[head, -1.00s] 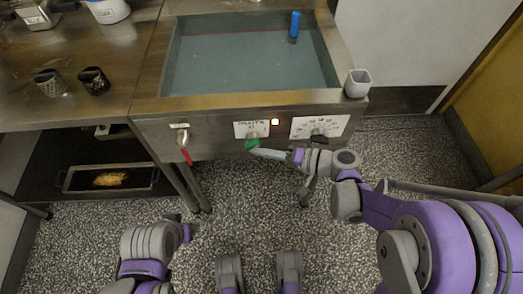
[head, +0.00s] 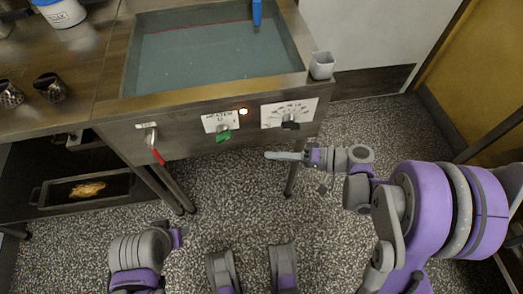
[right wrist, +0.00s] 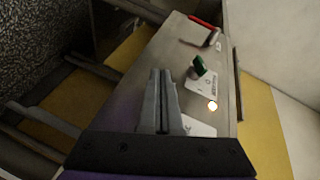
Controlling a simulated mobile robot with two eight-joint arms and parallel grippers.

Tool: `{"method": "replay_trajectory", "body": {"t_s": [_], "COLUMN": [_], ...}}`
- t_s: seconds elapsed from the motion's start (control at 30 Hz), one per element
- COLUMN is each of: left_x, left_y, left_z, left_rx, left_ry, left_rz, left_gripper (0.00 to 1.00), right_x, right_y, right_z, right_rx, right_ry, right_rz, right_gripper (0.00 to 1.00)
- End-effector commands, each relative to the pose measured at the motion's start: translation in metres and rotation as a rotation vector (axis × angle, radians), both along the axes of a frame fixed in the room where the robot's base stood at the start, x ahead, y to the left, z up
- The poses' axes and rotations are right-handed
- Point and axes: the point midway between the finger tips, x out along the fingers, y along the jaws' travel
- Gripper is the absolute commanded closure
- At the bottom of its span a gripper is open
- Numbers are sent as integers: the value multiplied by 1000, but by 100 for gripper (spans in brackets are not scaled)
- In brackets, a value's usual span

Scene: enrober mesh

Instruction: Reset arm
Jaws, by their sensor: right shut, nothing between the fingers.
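My right gripper (head: 270,155) is shut and empty in the head view, in front of the fryer-like tank's (head: 132,52) front panel. Its grey fingers lie together, pointing left, below and to the right of the green knob (head: 223,136) and apart from it. In the right wrist view the closed fingers (right wrist: 162,75) point toward the panel, with the green knob (right wrist: 199,66) beyond them to the right. Part of my left arm shows at the lower left of the head view; its gripper fingers are not visible.
The panel also has a lit lamp (head: 243,112), a black knob (head: 290,125) and a red-handled lever (head: 156,156). A tray (head: 40,193) sits on the lower shelf. Speckled floor below the panel is open.

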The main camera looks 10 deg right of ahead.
Motion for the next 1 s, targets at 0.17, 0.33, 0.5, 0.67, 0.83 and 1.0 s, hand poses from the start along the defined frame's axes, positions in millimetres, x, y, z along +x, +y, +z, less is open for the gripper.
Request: {"method": "replay_trajectory", "body": {"t_s": [0.17, 0.33, 0.5, 0.67, 0.83, 1.0], "left_x": [0, 0, 0, 0, 0, 0], "left_y": [0, 0, 0, 0, 0, 0], "left_z": [0, 0, 0, 0, 0, 0], "left_rx": [0, 0, 0, 0, 0, 0], "left_ry": [0, 0, 0, 0, 0, 0], "left_rz": [0, 0, 0, 0, 0, 0], "left_gripper": [50, 50, 50, 50, 50, 50], "right_x": [-2, -2, -2, -2, -12, -45], "right_y": [-5, -4, -4, -4, 7, 20], "right_z": [0, 0, 0, 0, -5, -20], "right_rx": [0, 1, 1, -2, -93, -354], "right_ry": [0, 0, 0, 2, 68, 205], "right_rz": [1, 1, 1, 1, 5, -3], "right_gripper": [100, 100, 100, 100, 100, 100]}}
